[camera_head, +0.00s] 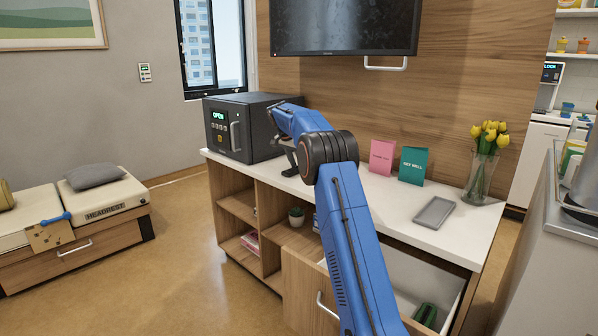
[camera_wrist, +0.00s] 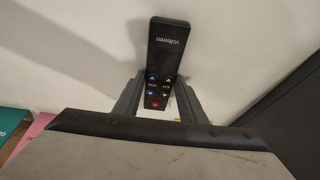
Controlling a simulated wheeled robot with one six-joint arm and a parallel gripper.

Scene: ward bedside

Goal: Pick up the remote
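The remote (camera_wrist: 167,48) is a slim black handset with white lettering and several small coloured buttons, lying on a white surface in the wrist view. My gripper (camera_wrist: 158,97) is open, with one grey finger on each side of the remote's lower, button end. Small gaps seem to show between the fingers and the remote. In the head view my gripper (camera_head: 289,160) is low over the white counter (camera_head: 340,192), in front of the dark box with the "OPEN" display.
The dark box (camera_head: 238,128) stands at the counter's left end. Pink (camera_head: 382,157) and teal (camera_head: 412,165) cards, a grey tray (camera_head: 434,212) and a vase of yellow tulips (camera_head: 481,175) are on its right. Below, a drawer (camera_head: 310,290) is pulled out. A screen (camera_head: 345,25) hangs above.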

